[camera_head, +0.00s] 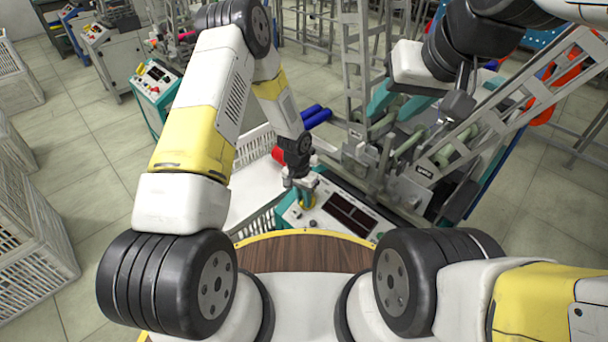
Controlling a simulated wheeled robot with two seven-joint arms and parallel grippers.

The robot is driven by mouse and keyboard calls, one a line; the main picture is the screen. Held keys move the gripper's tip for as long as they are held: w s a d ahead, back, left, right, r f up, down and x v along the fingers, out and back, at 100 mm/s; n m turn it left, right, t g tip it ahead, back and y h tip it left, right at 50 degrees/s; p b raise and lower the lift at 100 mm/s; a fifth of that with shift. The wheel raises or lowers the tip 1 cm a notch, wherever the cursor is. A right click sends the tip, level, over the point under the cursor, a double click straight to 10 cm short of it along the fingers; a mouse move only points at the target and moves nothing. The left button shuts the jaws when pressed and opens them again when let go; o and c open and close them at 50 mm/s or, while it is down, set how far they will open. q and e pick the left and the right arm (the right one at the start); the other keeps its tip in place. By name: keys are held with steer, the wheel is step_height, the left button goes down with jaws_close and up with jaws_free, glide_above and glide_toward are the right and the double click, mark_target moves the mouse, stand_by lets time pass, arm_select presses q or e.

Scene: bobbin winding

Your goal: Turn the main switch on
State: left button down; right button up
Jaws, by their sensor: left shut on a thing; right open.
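The control panel (371,224) of the winding machine is a light sloping plate with dark display windows (350,214) in front of me. A yellow piece (308,201), which looks like the main switch's plate, shows at its left part. My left gripper (302,187) points down over this spot and is shut on the switch; its fingers hide the knob, so I cannot tell its position. My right gripper (459,104) is raised over the machine at the upper right, open and away from the panel. Its fingers are small and hard to make out.
The machine's metal frame and rollers (425,150) fill the area right of the panel. A white crate (256,224) stands left of the panel, with red and blue bobbins (316,117) behind. Stacked crates (30,255) stand far left. A brown wooden surface (305,255) lies near me.

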arm_select(q)
steer(key=m+t+y, duration=0.1)
steer(key=m, duration=0.3)
steer(key=shift+w+a+m+t+y, duration=0.1)
steer(key=shift+m+t+y, duration=0.5)
steer(key=shift+m, duration=1.3)
steer(key=c, duration=1.4)
jaws_free()
steer(key=shift+o, duration=0.2)
steer(key=shift+s+d+r, duration=0.1)
steer(key=shift+s+r, duration=0.15)
steer(key=shift+r, duration=1.05)
steer(key=shift+s+d+r, duration=0.1)
steer(key=shift+s+r, duration=0.2)
steer(key=shift+r, duration=0.95)
steer(key=shift+s+d+r, duration=0.1)
steer(key=shift+s+r, duration=0.15)
steer(key=shift+r, duration=1.05)
